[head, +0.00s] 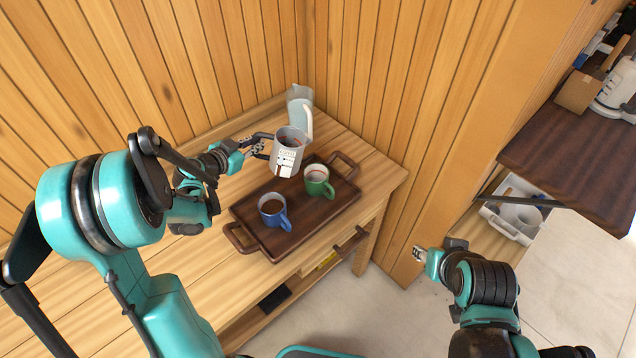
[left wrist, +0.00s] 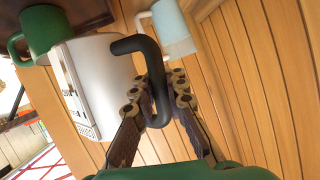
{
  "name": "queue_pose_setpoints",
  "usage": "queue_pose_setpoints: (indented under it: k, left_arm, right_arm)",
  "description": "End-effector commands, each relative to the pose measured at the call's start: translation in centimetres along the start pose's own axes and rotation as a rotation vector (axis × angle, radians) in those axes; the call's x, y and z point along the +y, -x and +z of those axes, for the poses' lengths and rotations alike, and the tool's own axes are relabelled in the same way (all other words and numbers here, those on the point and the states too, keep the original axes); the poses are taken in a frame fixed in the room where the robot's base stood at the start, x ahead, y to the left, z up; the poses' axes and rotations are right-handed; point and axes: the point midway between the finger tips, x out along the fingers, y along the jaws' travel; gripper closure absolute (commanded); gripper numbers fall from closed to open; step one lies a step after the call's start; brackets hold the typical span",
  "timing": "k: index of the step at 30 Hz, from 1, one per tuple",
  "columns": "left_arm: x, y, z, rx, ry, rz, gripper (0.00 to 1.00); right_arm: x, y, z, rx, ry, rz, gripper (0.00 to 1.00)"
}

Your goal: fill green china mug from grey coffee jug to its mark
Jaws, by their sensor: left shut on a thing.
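My left gripper (head: 262,146) is shut on the black handle of the grey coffee jug (head: 286,158), which has a printed white label. It holds the jug raised, just behind and left of the green china mug (head: 325,188) in the head view. The jug looks about upright, and I see no stream. The green mug stands on the dark wooden tray (head: 246,212); something brown shows inside, but its level and mark are unclear. The left wrist view shows the gripper (left wrist: 160,85) on the handle, the jug (left wrist: 105,85) and the green mug (left wrist: 45,35). My right gripper (head: 419,254) is away from the table.
A blue mug (head: 283,221) with brown liquid stands on the tray, left of the green mug. A pale blue pitcher (head: 299,100) stands behind the jug, near the wall corner. The wooden table (head: 375,168) has bare room right of the tray. A dark shelf (head: 570,140) is far right.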

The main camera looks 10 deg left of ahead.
Motion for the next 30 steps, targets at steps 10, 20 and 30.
queue_pose_setpoints:
  k: [10,20,30]
  left_arm:
    - [-0.3,0.5,-0.8,-0.035,-0.073,-0.002,1.00]
    - [0.0,0.2,-0.1,-0.054,-0.107,-0.012,1.00]
    - [0.1,-0.1,0.5,-0.084,-0.160,-0.028,1.00]
  right_arm:
    - [0.0,1.0,-0.7,0.000,0.000,0.000,0.60]
    - [0.0,0.6,-0.4,0.000,0.000,0.000,0.60]
    - [0.0,0.3,-0.2,0.000,0.000,0.000,0.60]
